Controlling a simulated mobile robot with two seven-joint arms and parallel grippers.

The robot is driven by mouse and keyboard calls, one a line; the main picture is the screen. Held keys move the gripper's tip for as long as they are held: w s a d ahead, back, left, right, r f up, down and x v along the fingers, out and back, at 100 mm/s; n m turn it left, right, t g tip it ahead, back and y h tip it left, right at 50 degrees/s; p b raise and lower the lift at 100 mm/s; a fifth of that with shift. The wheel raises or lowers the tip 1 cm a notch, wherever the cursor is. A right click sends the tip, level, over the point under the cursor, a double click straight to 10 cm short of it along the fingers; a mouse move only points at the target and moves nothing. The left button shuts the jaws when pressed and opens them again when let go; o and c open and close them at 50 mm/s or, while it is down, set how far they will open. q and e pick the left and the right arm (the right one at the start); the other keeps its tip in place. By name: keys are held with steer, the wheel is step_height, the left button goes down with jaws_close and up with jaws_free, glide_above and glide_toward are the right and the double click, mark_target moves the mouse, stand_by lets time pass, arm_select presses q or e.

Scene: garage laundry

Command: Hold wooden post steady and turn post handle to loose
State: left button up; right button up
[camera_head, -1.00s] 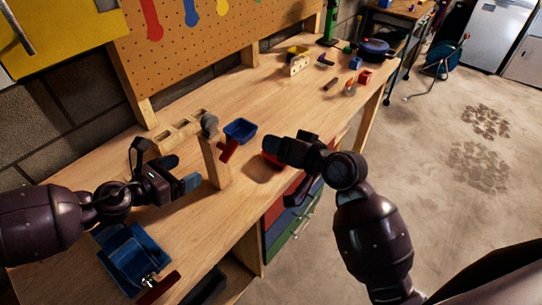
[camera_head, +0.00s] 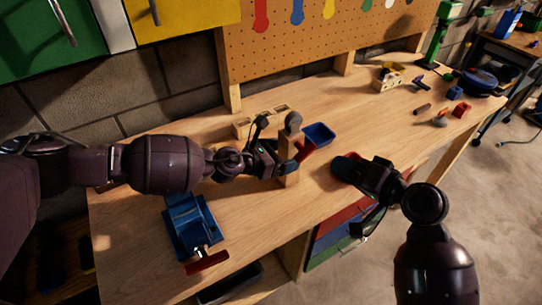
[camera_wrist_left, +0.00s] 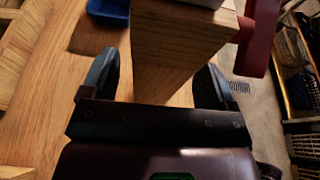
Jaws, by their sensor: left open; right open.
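The wooden post (camera_head: 289,165) stands upright on the workbench, with a grey rounded top (camera_head: 293,121) and a red handle (camera_head: 307,150) on its right side. In the left wrist view, the post (camera_wrist_left: 172,50) stands between the spread fingers of my left gripper (camera_wrist_left: 160,82), and the red handle (camera_wrist_left: 257,35) is at the upper right. My left gripper (camera_head: 279,161) is open around the post; gaps show beside the post near the fingers. My right gripper (camera_head: 350,168) is open and empty, to the right of the post and apart from the handle.
A blue vise (camera_head: 190,224) with a red handle sits at the front left of the workbench (camera_head: 245,222). A blue tray (camera_head: 320,134) lies behind the post. A wooden block with holes (camera_head: 243,128) is behind left. Small tools lie at the far right. A pegboard (camera_head: 285,50) stands behind.

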arm_select(q)
steer(key=shift+x, duration=1.2)
